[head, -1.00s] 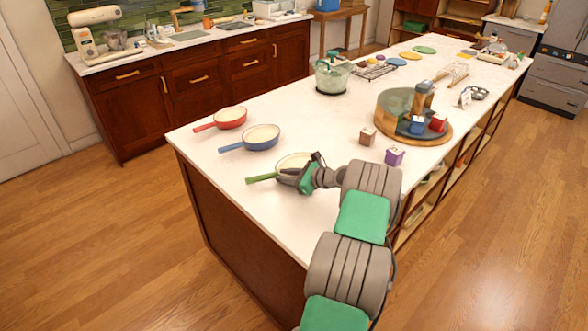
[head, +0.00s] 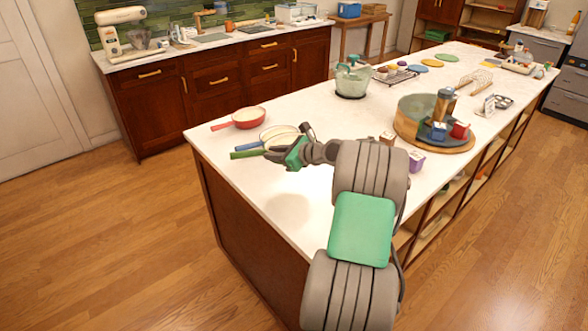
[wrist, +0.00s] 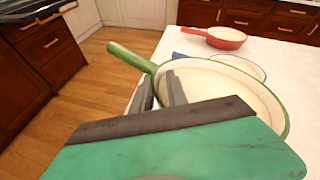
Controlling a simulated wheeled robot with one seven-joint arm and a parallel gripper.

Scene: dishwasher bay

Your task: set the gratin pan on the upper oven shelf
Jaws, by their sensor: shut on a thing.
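A cream pan with a green handle (head: 247,154) is held by my gripper (head: 280,156) over the near end of the white island. In the wrist view, the green-handled pan (wrist: 262,100) fills the middle and right, with my fingers (wrist: 163,92) closed on its near rim beside the handle. In the head view my gripper hides most of its bowl. A blue-handled pan (head: 279,134) stands behind it, partly covered. A red pan (head: 248,118) stands farther back. I cannot tell by label which is the gratin pan. The upper oven shelf is not clearly in view.
The white island top (head: 262,200) is clear at its near end. Grey appliances (head: 572,80) stand at far right.

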